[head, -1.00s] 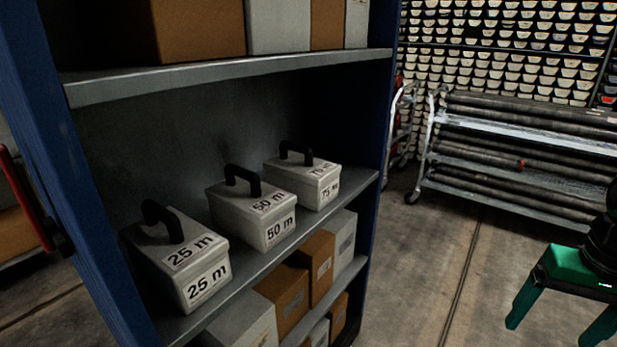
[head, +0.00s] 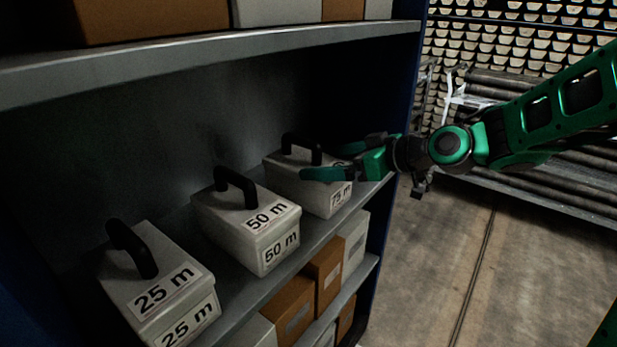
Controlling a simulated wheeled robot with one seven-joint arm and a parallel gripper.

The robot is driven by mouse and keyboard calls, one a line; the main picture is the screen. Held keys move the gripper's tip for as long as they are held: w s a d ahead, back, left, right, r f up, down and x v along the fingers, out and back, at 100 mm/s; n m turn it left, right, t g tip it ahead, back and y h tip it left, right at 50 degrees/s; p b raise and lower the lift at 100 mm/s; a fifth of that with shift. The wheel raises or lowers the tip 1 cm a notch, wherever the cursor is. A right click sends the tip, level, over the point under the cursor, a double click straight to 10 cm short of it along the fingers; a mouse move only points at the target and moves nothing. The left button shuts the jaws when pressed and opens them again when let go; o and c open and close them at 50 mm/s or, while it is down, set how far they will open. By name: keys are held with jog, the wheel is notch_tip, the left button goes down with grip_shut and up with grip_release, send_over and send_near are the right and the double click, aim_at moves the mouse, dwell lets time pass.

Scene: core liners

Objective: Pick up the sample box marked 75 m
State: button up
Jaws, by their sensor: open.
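The white sample box marked 75 m (head: 322,200) stands on the middle shelf, farthest along the row, with a black handle (head: 300,147) upright on its lid. My green gripper (head: 326,162) is open in front of and over this box, fingers pointing left toward the handle. The fingers cover part of the lid and its top label; the front label still shows. I cannot tell whether the fingers touch the box. The boxes marked 50 m (head: 247,227) and 25 m (head: 160,290) stand nearer on the same shelf, each with a black handle.
The upper shelf (head: 200,68) runs above the boxes and holds cartons. Brown and white cartons (head: 292,305) fill the shelf below. A blue post (head: 408,95) stands at the rack's right end. A pipe rack (head: 483,85) stands behind my arm; the floor (head: 445,265) at right is clear.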

aim_at(315, 162)
jog(key=shift+x, duration=1.35)
jog(key=x, duration=0.5)
jog(key=shift+w+d+f, duration=0.1)
jog(key=shift+d+f, duration=0.05)
jog(key=shift+d, duration=0.05)
jog(key=c, duration=1.5)
jog(key=shift+c, duration=0.7)
